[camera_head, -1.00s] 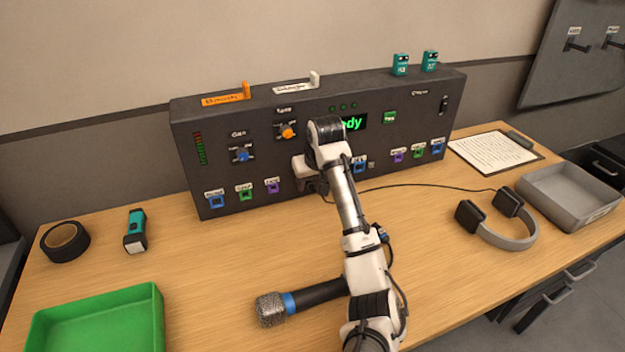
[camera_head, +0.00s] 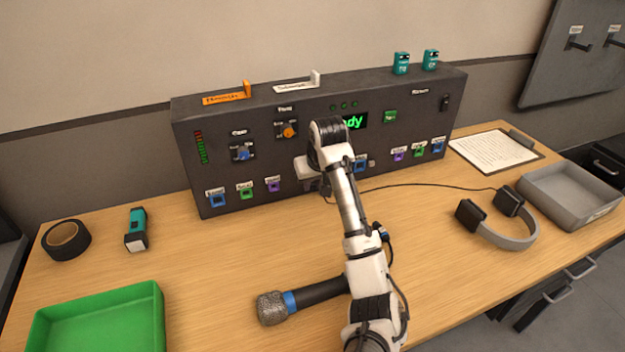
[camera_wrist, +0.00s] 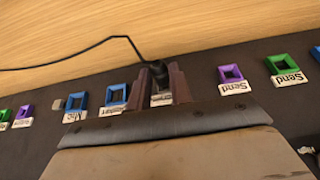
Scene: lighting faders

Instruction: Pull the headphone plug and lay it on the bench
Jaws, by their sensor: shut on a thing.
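The headphone plug (camera_wrist: 156,70) is black, with a thin black cable running from its end. In the wrist view it sits between the two dark fingers of my gripper (camera_wrist: 160,86), which is shut on it close to the front of the dark panel (camera_wrist: 205,108). A label shows behind the plug, between the fingers. I cannot tell whether its tip is in a socket. In the head view my arm hides most of the plug and gripper. The wooden bench (camera_head: 215,260) lies in front of the panel. The grey headphones (camera_head: 510,235) lie on the right, with the cable leading to them.
A microphone (camera_head: 305,297) lies beside my arm. A green tray (camera_head: 160,318), a tape roll (camera_head: 66,240) and a teal torch (camera_head: 137,230) are on the left. A grey tray (camera_head: 600,215) and clipboard (camera_head: 495,150) are on the right. Bare bench lies left of my arm.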

